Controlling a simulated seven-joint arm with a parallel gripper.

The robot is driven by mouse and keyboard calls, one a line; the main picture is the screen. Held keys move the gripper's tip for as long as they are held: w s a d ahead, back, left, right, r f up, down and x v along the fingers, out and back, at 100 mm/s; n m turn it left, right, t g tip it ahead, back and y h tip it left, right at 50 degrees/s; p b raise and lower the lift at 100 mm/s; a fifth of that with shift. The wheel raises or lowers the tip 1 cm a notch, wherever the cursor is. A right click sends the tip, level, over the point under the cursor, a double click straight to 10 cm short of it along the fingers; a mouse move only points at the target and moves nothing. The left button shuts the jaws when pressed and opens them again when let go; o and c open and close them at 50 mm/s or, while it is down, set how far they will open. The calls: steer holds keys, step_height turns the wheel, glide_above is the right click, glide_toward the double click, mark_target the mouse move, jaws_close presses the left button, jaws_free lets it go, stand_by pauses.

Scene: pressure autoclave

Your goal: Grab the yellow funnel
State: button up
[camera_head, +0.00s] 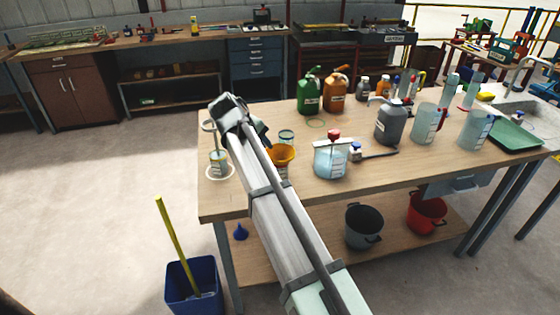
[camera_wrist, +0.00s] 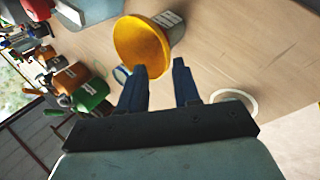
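The yellow funnel (camera_head: 281,157) is on the wooden workbench, just right of my arm in the head view, which hides part of it. In the wrist view the funnel (camera_wrist: 140,42) shows its wide yellow mouth, with a pale labelled part (camera_wrist: 171,24) behind it. The funnel is beyond the fingertips, mostly toward the left one. Whether the left fingertip touches the funnel's rim cannot be told. In the head view my wrist hides the fingers.
A clear vessel with a red knob (camera_head: 331,158) stands right of the funnel. A small cup (camera_head: 218,163) stands to the left. Green (camera_head: 310,93) and orange (camera_head: 336,93) jugs are behind. A blue funnel (camera_head: 240,231) is on the lower shelf. The front bench edge is mostly clear.

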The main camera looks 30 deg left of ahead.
mark_target(280, 163)
steer(key=x, duration=0.5)
steer(key=shift+s+d+f, duration=0.1)
steer(key=shift+s, duration=0.05)
steer(key=shift+c, duration=0.5)
jaws_close()
